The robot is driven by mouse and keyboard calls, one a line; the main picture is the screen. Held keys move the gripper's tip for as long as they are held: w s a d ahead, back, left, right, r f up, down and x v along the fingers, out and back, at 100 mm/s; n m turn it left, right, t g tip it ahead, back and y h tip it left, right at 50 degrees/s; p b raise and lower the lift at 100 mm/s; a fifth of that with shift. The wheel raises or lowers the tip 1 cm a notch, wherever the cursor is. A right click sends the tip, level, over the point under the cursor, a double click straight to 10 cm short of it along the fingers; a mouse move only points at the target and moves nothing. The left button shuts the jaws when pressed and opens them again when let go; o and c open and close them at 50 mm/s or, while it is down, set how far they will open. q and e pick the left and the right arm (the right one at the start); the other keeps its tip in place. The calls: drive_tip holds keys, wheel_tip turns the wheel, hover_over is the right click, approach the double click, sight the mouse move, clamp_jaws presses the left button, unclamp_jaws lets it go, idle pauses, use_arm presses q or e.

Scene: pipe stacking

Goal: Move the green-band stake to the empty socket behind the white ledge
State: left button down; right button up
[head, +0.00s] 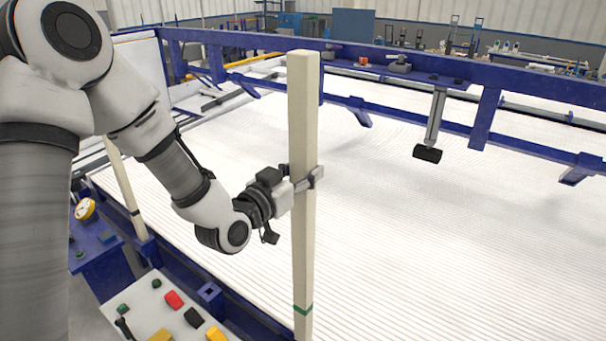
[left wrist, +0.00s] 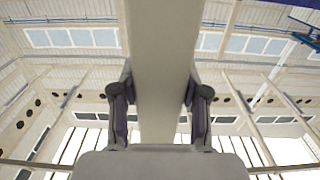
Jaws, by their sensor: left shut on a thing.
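The green-band stake (head: 303,110) is a long pale square post, held upright in the middle of the head view. Its green band is near the bottom edge, and its lower end is out of frame. My left gripper (head: 306,183) is shut on it around mid-height. In the left wrist view the stake (left wrist: 162,50) runs between the two fingers of the gripper (left wrist: 160,95). An empty blue square socket (head: 209,292) sits on the blue rail behind the white ledge (head: 138,300), left of the stake. My right gripper is not in view.
Another pale stake (head: 124,185) stands tilted in the picture at the left, on the blue rail. The white ledge carries red, green, black and yellow parts. A wide white ribbed bed (head: 440,240) lies behind, with a blue beam (head: 450,75) across its far side.

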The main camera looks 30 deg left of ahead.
sight(297, 145)
use_arm(q)
wheel_tip(297, 145, up, 7)
drive_tip(key=p, duration=0.4)
drive_tip(key=shift+f, duration=0.3)
